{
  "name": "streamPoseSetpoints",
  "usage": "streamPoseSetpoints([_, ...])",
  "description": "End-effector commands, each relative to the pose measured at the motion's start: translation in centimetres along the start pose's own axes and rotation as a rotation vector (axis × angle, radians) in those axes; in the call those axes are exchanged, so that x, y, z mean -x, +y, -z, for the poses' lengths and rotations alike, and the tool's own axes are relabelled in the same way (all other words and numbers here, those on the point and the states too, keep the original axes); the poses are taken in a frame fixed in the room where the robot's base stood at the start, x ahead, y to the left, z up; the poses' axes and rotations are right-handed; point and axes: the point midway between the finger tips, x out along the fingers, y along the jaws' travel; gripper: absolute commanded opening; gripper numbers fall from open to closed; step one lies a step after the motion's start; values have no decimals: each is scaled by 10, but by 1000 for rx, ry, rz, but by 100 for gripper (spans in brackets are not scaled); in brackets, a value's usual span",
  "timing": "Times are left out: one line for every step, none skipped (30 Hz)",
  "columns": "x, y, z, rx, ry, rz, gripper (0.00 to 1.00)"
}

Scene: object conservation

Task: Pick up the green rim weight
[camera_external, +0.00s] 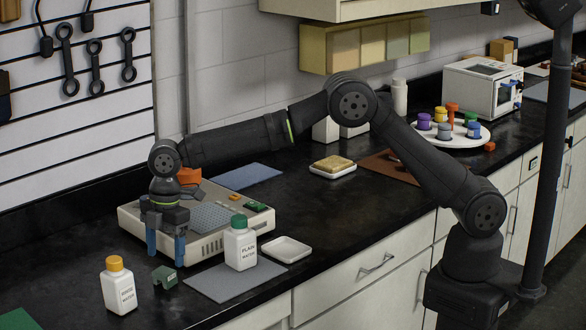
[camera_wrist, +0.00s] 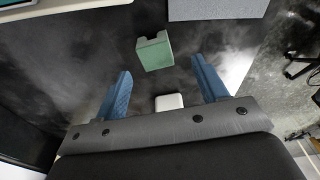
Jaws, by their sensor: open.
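The green rim weight, seemingly the small dark green notched block (camera_external: 164,277), stands on the black bench beside the white bottle with the orange cap. In the wrist view it shows as a pale green block (camera_wrist: 154,51) with a notch in its upper edge, just beyond and between the fingers. My gripper (camera_external: 166,258) points down just above and behind the block. Its two blue fingers are spread apart with nothing between them, and they also show in the wrist view (camera_wrist: 161,64). I cannot tell the exact gap between the fingertips and the block.
The orange-capped bottle (camera_external: 118,287) stands left of the block. A green-capped bottle (camera_external: 240,247) stands right, on a grey mat (camera_external: 205,284). A beige instrument (camera_external: 128,217) is close behind my gripper. A small white thing (camera_wrist: 169,102) shows between the fingers' bases in the wrist view.

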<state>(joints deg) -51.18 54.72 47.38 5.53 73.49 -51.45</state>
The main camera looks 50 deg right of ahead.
Motion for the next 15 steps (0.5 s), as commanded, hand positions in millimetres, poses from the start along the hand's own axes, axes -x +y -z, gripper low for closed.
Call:
streamPoseSetpoints([-2,0,0,0,0,0,66])
streamPoseSetpoints([-3,0,0,0,0,0,66])
streamPoseSetpoints([-5,0,0,0,0,1,66])
streamPoseSetpoints([-7,0,0,0,-1,1,66])
streamPoseSetpoints([-9,1,-1,0,-1,2,66])
streamPoseSetpoints([-14,2,-1,-1,-2,2,66])
streamPoseSetpoints([-18,2,-2,-1,-2,3,66])
streamPoseSetpoints([-22,3,-2,-1,-2,3,66])
streamPoseSetpoints([-28,5,-2,-1,-2,2,66])
streamPoseSetpoints([-33,5,-3,-1,-2,3,66])
streamPoseSetpoints([-38,6,-3,-1,-3,3,66])
streamPoseSetpoints([-44,6,-3,-1,-2,3,66])
streamPoseSetpoints([-48,5,-3,-1,-2,2,66])
streamPoseSetpoints([-50,5,-3,-1,-1,2,66])
streamPoseSetpoints([-53,5,-3,-1,-1,1,66])
